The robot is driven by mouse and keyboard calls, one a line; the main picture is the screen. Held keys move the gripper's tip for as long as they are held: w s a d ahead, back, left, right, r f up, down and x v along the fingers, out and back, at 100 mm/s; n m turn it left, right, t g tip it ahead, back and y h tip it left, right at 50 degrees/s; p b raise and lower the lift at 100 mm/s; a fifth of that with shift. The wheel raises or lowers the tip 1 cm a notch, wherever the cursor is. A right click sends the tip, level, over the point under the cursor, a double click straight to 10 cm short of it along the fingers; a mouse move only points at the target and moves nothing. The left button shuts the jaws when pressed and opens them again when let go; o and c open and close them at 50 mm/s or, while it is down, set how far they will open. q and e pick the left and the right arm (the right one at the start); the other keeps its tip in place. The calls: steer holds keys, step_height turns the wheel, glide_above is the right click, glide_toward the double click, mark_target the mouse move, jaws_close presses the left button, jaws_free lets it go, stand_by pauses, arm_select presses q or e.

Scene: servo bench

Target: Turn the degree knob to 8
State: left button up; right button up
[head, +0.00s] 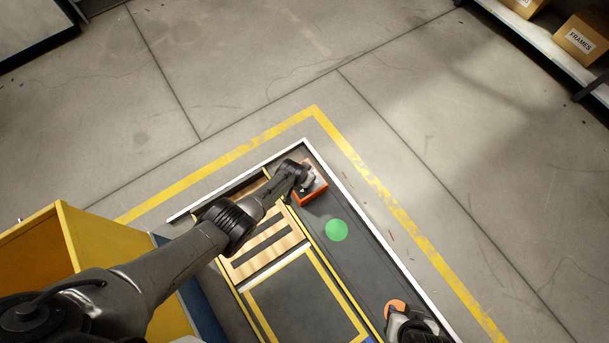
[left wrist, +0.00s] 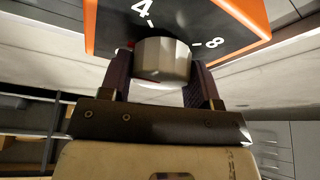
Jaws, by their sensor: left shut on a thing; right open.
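The knob (left wrist: 162,60) is a pale grey faceted cylinder on the dark face of an orange box (left wrist: 257,14). White marks 4 and 8 show on that face, with 8 to the right of the knob. A small red spot shows at the knob's left edge; I cannot tell where the pointer aims. My left gripper (left wrist: 160,78) is shut on the knob, one finger on each side. In the head view the orange box (head: 312,194) is partly hidden by my left gripper (head: 303,180). My right gripper (head: 405,314) is open at the lower right, away from the box.
A green disc (head: 337,230) lies on the dark bench strip, and an orange disc (head: 395,307) lies close by my right gripper. A slatted wooden piece (head: 262,248) and a yellow-framed dark panel (head: 300,300) are left of the strip. A yellow bin (head: 95,240) stands at left.

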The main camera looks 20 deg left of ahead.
arm_select(q)
steer(key=m+h, duration=0.1)
steer(key=m, duration=0.2)
steer(key=shift+a+m+g+b, duration=0.1)
steer(key=shift+m+g+b, duration=0.2)
steer(key=shift+g, duration=0.1)
steer(key=shift+m+g+h, duration=0.4)
steer(key=shift+m+h, duration=0.2)
steer(key=shift+m, duration=1.1)
steer(key=o, duration=0.9)
steer(key=shift+c, duration=0.2)
steer(key=p+v, duration=1.3)
steer(key=p, duration=0.1)
steer(key=shift+r, duration=0.35)
